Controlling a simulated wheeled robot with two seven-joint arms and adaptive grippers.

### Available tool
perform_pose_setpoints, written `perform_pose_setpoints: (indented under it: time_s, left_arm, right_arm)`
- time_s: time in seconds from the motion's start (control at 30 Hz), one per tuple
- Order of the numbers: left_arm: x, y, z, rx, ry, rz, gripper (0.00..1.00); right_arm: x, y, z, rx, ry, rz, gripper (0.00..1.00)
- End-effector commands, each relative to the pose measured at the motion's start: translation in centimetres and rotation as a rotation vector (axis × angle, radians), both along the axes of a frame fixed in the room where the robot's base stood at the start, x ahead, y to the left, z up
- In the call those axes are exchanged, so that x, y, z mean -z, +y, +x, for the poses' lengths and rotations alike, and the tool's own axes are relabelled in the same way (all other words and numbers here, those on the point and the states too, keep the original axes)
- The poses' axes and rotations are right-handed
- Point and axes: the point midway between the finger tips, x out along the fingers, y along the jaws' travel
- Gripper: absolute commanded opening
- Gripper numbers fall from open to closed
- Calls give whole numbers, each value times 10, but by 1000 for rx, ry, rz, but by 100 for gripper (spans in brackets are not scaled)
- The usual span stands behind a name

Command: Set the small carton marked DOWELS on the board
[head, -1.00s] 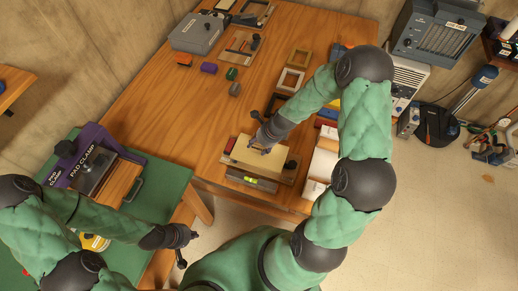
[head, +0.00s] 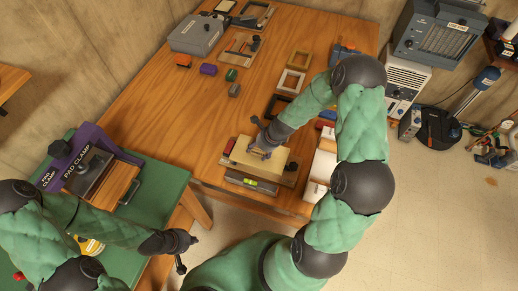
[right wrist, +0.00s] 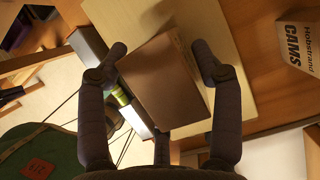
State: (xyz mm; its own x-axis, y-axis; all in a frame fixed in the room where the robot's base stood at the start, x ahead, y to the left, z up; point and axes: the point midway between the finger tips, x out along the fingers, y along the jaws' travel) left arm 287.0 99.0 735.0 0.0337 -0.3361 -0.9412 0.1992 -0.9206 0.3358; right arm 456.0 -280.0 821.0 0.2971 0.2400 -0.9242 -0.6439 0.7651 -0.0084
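The pale wooden board (head: 280,160) lies near the front edge of the table; it fills the middle of the right wrist view (right wrist: 235,85). A small brown carton (right wrist: 165,85) is over the board, turned at an angle to it. No DOWELS marking is readable on its visible face. My right gripper (right wrist: 160,57) has its fingers spread on either side of the carton, with a gap at the right finger. In the head view this gripper (head: 262,148) is low over the board and mostly hides the carton. My left gripper (head: 184,252) is empty with fingers apart, off the table's front.
A spirit level (head: 250,183) lies along the board's near side. A carton marked CAMS (right wrist: 300,43) stands beside the board. Several frames, small blocks and a grey case (head: 195,33) are farther back. A purple pad clamp (head: 85,155) is on the green mat at left.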

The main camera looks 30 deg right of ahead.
Motion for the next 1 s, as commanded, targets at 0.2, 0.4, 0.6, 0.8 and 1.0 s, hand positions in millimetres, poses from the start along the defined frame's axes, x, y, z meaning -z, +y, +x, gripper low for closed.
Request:
perform_pose_setpoints:
  time_s: [0.2, 0.4, 0.6, 0.8, 1.0]
  left_arm:
    - [0, 0, 0, 0, 0, 0, 0]
    - [-2, 0, 0, 0, 0, 0, 0]
    - [-15, 0, 0, 0, 0, 0, 0]
    - [-35, 0, 0, 0, 0, 0, 0]
    - [-49, 0, 0, 0, 0, 0, 0]
  right_arm:
    - [0, 0, 0, 0, 0, 0, 81]
    - [-2, 0, 0, 0, 0, 0, 81]
    - [-26, -5, -6, 1, -1, 0, 81]
    - [-65, -15, -18, 2, -1, -1, 81]
    - [-96, -24, -28, 1, -2, -1, 81]
